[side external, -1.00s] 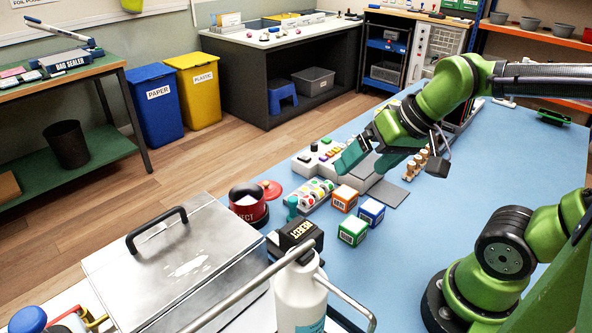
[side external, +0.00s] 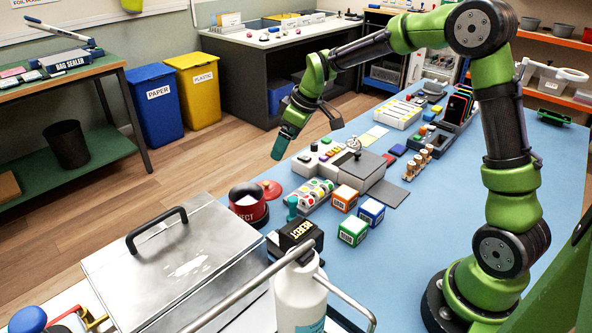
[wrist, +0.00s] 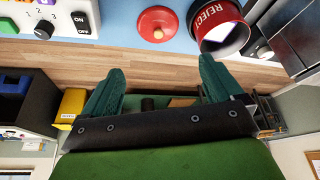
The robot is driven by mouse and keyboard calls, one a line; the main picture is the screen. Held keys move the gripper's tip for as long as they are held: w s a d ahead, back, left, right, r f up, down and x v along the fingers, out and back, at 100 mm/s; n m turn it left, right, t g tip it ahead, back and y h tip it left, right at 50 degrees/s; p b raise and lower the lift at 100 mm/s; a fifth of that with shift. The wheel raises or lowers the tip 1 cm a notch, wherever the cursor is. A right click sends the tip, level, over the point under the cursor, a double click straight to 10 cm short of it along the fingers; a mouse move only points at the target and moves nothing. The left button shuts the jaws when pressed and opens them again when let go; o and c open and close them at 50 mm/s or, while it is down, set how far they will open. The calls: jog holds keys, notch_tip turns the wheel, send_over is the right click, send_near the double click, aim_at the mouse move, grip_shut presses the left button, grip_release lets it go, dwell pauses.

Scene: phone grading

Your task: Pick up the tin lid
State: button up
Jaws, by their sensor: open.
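The tin lid (side external: 270,190) is a red disc with a small knob, lying on the blue table near its far left edge. It also shows in the wrist view (wrist: 157,23) at the top, beyond my fingertips and apart from them. The red tin (side external: 248,208) stands beside the lid, open at the top; in the wrist view the tin (wrist: 222,30) is right of the lid. My gripper (side external: 279,149) is above the lid, near the table's edge. In the wrist view my gripper (wrist: 160,68) has its two teal fingers spread wide with nothing between them.
A grey control box (side external: 350,167), a tray of coloured buttons (side external: 308,196) and orange (side external: 345,199), blue (side external: 371,212) and green (side external: 353,231) cubes stand right of the lid.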

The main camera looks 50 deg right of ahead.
send_over(269, 184)
jog(key=s, duration=0.2)
notch_tip(269, 184, down, 10)
jog(key=shift+w+d+r, duration=0.1)
jog(key=shift+d+r, duration=0.05)
jog(key=shift+r, duration=0.05)
jog(key=shift+d+x, duration=0.2)
jog(key=shift+x, duration=2.45)
jog(key=shift+c, duration=0.3)
jog(key=shift+f, duration=0.1)
jog(key=c, duration=0.7)
jog(key=shift+f, duration=0.1)
jog(key=shift+c, duration=1.2)
